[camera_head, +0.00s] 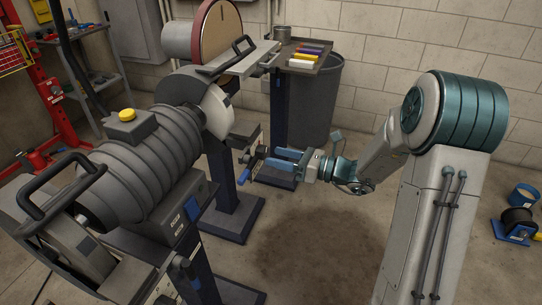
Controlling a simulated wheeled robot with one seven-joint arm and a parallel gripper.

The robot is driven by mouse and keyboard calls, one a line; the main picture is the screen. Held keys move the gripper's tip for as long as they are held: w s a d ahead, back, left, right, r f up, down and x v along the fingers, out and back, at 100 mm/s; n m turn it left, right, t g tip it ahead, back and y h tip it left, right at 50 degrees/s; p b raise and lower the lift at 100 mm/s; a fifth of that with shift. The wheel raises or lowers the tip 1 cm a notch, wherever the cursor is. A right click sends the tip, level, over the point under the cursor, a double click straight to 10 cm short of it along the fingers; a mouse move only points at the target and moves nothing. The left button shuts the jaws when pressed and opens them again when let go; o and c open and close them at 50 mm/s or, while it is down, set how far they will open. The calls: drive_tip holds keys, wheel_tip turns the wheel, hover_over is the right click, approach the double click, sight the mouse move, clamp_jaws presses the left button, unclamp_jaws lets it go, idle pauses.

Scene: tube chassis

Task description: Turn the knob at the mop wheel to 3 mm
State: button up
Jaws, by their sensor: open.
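The mop wheel (218,112) is a pale disc at the far end of the grey ribbed machine (150,150), partly under a dark guard. In front of it, on the side toward my arm, is a small dark fitting with a blue handle or knob (244,177) angled downward. My gripper (268,160) reaches in from the right, with blue fingers level and apart. Its fingertips are close to the dark fitting, and I cannot tell whether they touch it. No scale or millimetre marking is readable.
A disc sander (218,35) stands behind, beside a tray (305,58) of coloured bars and a grey bin (318,95). A second guard with a black handle (60,190) is at near left. Blue and black reels (517,220) lie at right. The stained middle floor is clear.

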sight(262, 152)
drive_tip(key=shift+x, duration=1.45)
drive_tip(key=c, duration=1)
drive_tip(key=shift+o, duration=0.2)
